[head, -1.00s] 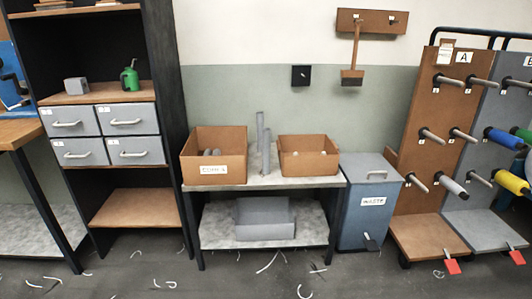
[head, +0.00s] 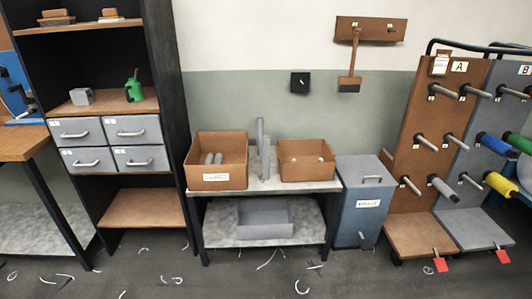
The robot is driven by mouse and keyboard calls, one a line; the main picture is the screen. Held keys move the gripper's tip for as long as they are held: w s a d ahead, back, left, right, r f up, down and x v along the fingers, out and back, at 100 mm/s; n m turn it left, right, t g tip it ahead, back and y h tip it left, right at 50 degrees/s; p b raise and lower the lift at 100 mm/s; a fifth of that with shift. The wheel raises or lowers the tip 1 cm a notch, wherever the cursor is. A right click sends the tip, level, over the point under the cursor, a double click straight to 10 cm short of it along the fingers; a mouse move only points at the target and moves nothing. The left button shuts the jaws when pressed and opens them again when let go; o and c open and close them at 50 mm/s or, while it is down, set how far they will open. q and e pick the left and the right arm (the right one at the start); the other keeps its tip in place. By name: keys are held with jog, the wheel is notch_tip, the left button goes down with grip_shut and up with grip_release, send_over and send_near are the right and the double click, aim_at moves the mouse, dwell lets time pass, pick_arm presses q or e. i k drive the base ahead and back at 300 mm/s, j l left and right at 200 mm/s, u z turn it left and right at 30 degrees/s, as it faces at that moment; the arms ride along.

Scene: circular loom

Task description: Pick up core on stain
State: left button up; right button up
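Another grey tube (head: 260,133) stands upright between the two boxes, by a grey upright piece. I cannot make out a stain on the floor or the table. Neither of my grippers is in view.
The right box (head: 306,174) holds small round items. A blue-grey waste bin (head: 360,225) stands right of the table (head: 240,187), below a wall-hung brush (head: 349,84). A drawer shelf (head: 132,107) is left. White scraps litter the open floor (head: 215,280).

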aim_at(266, 159)
jog(key=i+j, duration=0.1)
jog(key=i, duration=0.95)
